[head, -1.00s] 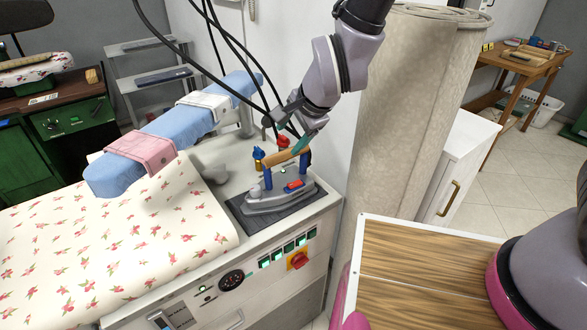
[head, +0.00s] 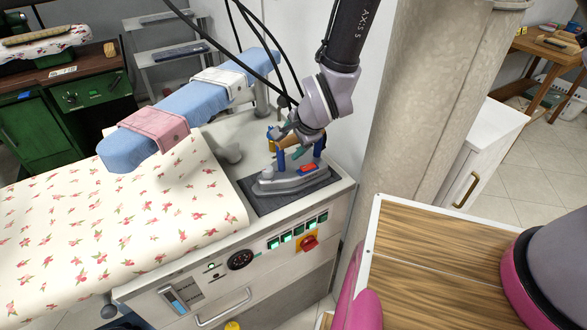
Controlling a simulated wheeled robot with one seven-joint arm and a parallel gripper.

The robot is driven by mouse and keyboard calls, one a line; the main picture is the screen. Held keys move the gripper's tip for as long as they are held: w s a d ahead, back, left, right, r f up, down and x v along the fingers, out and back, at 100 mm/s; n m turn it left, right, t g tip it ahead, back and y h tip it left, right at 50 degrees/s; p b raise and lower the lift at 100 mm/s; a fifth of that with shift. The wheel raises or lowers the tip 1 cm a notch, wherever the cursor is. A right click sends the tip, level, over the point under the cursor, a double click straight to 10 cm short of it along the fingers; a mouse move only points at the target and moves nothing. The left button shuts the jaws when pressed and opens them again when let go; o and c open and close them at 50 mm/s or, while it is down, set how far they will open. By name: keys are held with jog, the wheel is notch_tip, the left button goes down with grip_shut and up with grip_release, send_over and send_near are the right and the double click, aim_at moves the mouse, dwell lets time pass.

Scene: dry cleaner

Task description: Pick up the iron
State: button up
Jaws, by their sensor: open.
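The iron (head: 285,182) has a grey metal body, blue posts, a red switch and a wooden handle. It stands upright on a dark pad (head: 262,203) at the right end of the ironing station. My gripper (head: 296,145) is at the iron's handle from above, with its fingers open around or beside it. The gripper and wrist hide most of the handle, and I cannot tell whether a finger touches it.
A floral-covered board (head: 120,225) lies left of the iron. A blue sleeve board (head: 190,112) with pink and white cloths stands behind it. Black cables hang near my arm. A rolled beige carpet (head: 430,120) stands close on the right, beside a white cabinet (head: 485,150).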

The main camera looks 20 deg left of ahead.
jog(key=shift+w+a+f, duration=0.15)
jog(key=shift+a+f, duration=0.05)
jog(key=shift+f, duration=0.1)
grip_shut()
dwell(1.1)
jog(key=shift+a+r, duration=0.1)
jog(key=shift+r, duration=0.05)
